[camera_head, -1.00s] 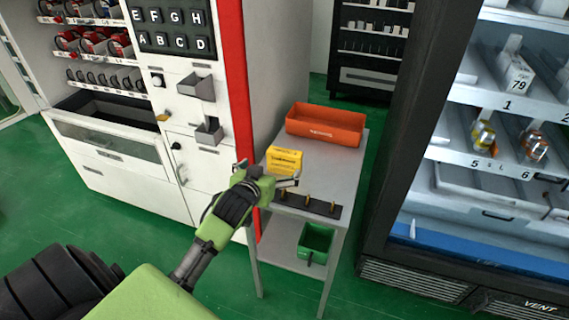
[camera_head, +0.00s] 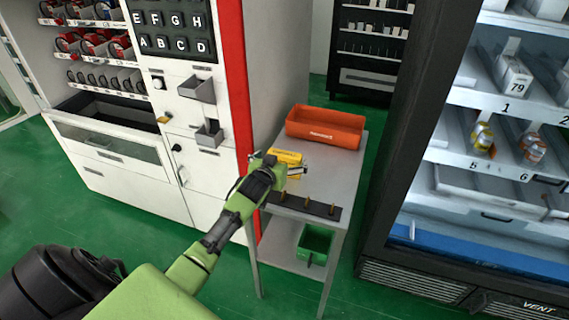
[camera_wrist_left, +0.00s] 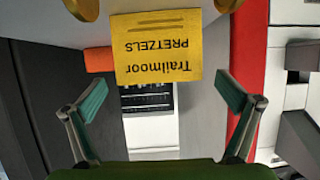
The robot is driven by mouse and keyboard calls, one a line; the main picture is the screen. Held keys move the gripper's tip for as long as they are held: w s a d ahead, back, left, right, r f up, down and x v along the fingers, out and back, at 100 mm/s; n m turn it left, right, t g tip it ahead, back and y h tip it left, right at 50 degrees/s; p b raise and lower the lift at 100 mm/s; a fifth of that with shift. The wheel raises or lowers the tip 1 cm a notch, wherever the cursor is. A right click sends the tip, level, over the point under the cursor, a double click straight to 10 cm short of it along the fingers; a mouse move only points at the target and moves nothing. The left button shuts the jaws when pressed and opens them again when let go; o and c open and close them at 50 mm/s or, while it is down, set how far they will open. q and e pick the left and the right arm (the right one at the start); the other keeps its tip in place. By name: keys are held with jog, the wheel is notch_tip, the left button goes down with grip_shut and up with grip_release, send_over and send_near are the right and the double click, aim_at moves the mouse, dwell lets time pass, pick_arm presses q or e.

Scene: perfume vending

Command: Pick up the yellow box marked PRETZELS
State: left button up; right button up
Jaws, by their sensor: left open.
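The yellow box marked PRETZELS (camera_head: 287,157) stands on the grey table (camera_head: 335,178), partly hidden behind my left gripper (camera_head: 285,172) in the head view. In the left wrist view the yellow box (camera_wrist_left: 156,48) shows upside down, with "Trailmoor PRETZELS" readable. My left gripper (camera_wrist_left: 160,100) is open, its two green-padded fingers spread wide with nothing between them. The box lies beyond the fingertips, apart from them. My right gripper is not in view.
An orange bin (camera_head: 325,127) stands on the table behind the box. A dark strip with several pegs (camera_head: 304,206) lies along the front edge. A green bin (camera_head: 314,243) is on the lower shelf. Vending machines flank the table.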

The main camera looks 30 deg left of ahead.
pick_arm(q)
jog(key=shift+x, duration=1.6)
jog(key=shift+d, duration=0.1)
jog(key=c, duration=1.2)
jog(key=shift+r, duration=0.1)
jog(key=shift+c, duration=0.2)
